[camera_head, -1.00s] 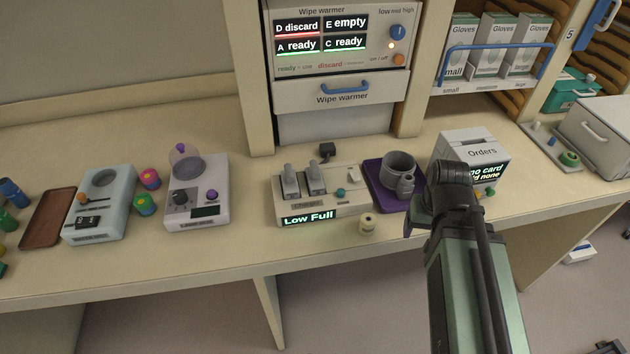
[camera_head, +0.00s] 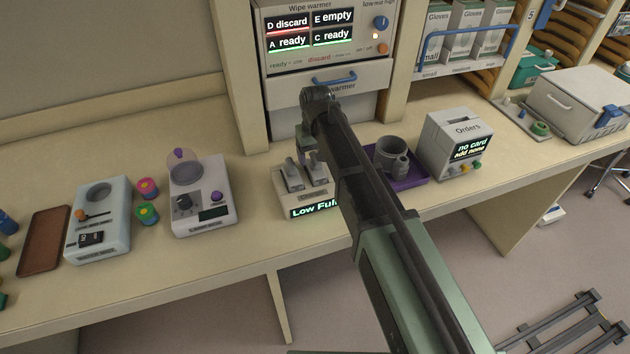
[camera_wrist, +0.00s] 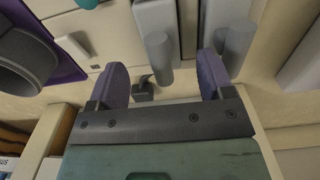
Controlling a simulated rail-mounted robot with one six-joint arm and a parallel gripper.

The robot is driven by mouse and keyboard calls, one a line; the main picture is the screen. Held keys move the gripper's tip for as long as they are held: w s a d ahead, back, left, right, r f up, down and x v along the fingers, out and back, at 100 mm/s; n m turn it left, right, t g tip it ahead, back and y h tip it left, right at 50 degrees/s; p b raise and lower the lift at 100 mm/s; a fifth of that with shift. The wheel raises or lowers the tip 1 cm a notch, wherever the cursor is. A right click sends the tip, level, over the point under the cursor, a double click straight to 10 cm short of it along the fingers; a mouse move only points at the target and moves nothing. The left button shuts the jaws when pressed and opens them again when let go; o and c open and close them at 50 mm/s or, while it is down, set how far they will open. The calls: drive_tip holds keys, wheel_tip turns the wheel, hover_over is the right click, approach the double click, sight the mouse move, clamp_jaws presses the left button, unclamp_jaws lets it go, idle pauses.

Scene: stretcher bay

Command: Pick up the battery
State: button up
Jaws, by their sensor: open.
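The charger (camera_head: 284,203) stands on the counter, its display reading "Low Full". Two grey batteries with raised handles, a left battery (camera_head: 292,175) and a right battery (camera_head: 317,172), stand side by side in it. My gripper (camera_head: 309,155) is over the back of the charger, behind the batteries. In the wrist view, my gripper (camera_wrist: 163,75) is open with purple fingers. One battery's grey handle (camera_wrist: 158,55) shows between and beyond the fingertips; the other battery's handle (camera_wrist: 238,45) is just right of the right finger. Contact cannot be told. My arm hides the charger's right part.
A purple tray (camera_head: 412,181) with a grey mug (camera_head: 391,157) is right of the charger. The orders box (camera_head: 455,145) stands further right. A white device (camera_head: 203,205) is left. The wipe warmer (camera_head: 330,50) rises behind. A black plug (camera_wrist: 143,92) lies behind the charger.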

sight(315, 168)
wheel_tip(315, 168, down, 5)
drive_tip(key=b, duration=0.5)
drive_tip(key=shift+f, duration=0.2)
drive_tip(key=shift+r, duration=0.25)
drive_tip(key=c, duration=1.3)
drive_tip(key=shift+r, duration=0.15)
wheel_tip(315, 168, up, 20)
drive_tip(key=p, duration=2)
drive_tip(key=shift+a, duration=0.1)
